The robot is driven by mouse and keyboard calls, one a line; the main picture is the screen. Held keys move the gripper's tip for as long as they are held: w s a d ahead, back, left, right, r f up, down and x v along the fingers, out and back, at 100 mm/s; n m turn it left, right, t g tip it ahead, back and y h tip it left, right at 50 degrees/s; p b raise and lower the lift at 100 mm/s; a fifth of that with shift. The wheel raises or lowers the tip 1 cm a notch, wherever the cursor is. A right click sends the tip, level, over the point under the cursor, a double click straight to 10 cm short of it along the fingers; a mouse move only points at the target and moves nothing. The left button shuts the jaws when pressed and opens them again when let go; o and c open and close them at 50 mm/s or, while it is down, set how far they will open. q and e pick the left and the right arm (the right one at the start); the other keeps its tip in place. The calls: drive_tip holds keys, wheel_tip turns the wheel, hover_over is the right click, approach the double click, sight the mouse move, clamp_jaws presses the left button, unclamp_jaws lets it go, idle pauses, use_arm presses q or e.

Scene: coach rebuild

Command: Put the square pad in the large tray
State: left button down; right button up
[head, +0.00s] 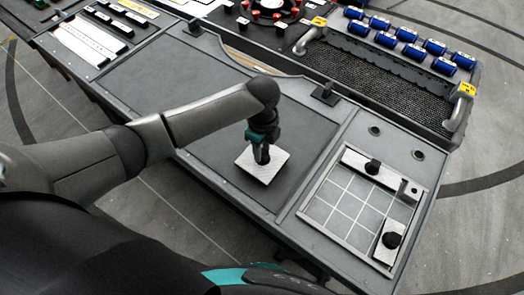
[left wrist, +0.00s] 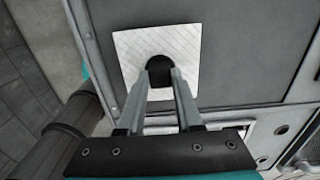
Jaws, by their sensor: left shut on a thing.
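The square pad (head: 276,158) is a pale, hatched plate with a black knob on top. It is over the dark grey panel in the middle of the bench; I cannot tell whether it touches it. My left gripper (head: 262,154) is shut on the knob from above. The left wrist view shows the pad (left wrist: 130,48) below the two fingers (left wrist: 162,75), with the dark knob between them. A framed tray with a grid floor (head: 321,232) lies to the right, apart from the pad. My right gripper is not in view.
A black mesh-floored tray (head: 370,85) with two grey handles stands behind, with several blue cylinders (head: 411,53) at its far side. A small black bracket (head: 325,95) stands at the panel's back edge. The panel left of my forearm (head: 150,75) is clear.

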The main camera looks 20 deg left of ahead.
use_arm(q)
drive_tip(key=shift+f, duration=0.7)
drive_tip(key=shift+f, duration=0.15)
drive_tip(key=c, duration=0.6)
unclamp_jaws()
wheel_tip(320, 180, up, 12)
drive_tip(key=shift+r+p, duration=0.2)
drive_tip(key=shift+p, duration=0.7)
